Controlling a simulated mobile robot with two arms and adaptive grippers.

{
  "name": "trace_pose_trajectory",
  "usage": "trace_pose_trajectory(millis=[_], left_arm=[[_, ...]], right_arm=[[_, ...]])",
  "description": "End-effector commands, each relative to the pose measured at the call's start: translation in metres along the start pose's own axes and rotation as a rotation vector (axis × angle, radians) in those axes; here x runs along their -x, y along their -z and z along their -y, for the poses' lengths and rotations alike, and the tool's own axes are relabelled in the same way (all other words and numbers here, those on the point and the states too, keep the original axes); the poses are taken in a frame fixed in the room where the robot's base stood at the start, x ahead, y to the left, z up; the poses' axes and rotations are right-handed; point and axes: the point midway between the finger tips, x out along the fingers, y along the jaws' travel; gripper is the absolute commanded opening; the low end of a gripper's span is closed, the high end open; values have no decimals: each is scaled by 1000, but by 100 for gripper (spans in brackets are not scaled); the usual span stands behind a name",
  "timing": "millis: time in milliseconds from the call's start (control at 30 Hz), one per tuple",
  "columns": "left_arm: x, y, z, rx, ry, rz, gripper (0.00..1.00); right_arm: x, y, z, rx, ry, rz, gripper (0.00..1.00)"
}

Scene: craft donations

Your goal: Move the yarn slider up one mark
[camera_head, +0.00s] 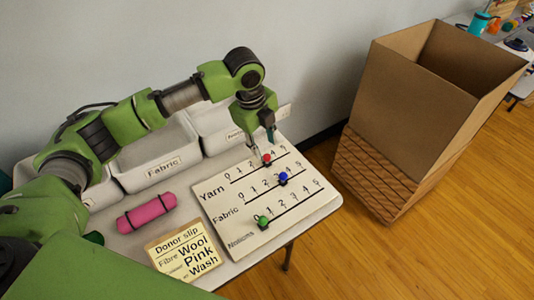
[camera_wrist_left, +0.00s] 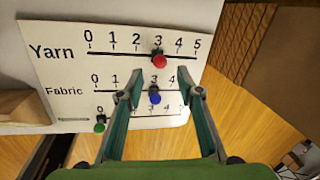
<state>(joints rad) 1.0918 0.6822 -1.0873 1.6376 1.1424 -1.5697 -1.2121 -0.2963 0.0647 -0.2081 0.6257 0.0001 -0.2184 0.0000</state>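The slider board (camera_head: 222,195) lies on the table with rows labelled Yarn, Fabric and Notions. The red yarn knob (camera_wrist_left: 159,61) sits under the 3 on its track; it also shows in the head view (camera_head: 267,159). The blue knob (camera_wrist_left: 154,97) is on the Fabric track and the green knob (camera_wrist_left: 100,124) is at the low end of Notions. My left gripper (camera_wrist_left: 160,74) is open and empty, its fingertips apart on either side of the red knob's near edge. In the head view the left gripper (camera_head: 261,141) is over the Yarn row. My right gripper is out of view.
A pink roll (camera_head: 146,213) and a donor slip card (camera_head: 184,250) lie left of the board. White bins (camera_head: 160,160) labelled for fabric and more stand behind. A tall cardboard box (camera_head: 415,105) stands on the floor to the right.

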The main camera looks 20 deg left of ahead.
Motion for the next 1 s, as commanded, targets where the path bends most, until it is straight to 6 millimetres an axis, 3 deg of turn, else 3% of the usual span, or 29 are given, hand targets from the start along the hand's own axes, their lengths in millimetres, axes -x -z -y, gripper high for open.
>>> trace_pose_trajectory(millis=[100,300,700,833,1000], left_arm=[[-24,0,-1,1,-3,-1,34],[-48,0,0,1,-1,0,34],[-55,0,0,1,0,1,34],[-55,0,0,1,0,1,0],[-55,0,0,1,0,1,0]], right_arm=[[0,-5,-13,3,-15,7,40],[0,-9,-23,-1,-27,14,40],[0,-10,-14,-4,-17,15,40],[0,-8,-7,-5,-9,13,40],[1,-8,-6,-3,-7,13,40]])
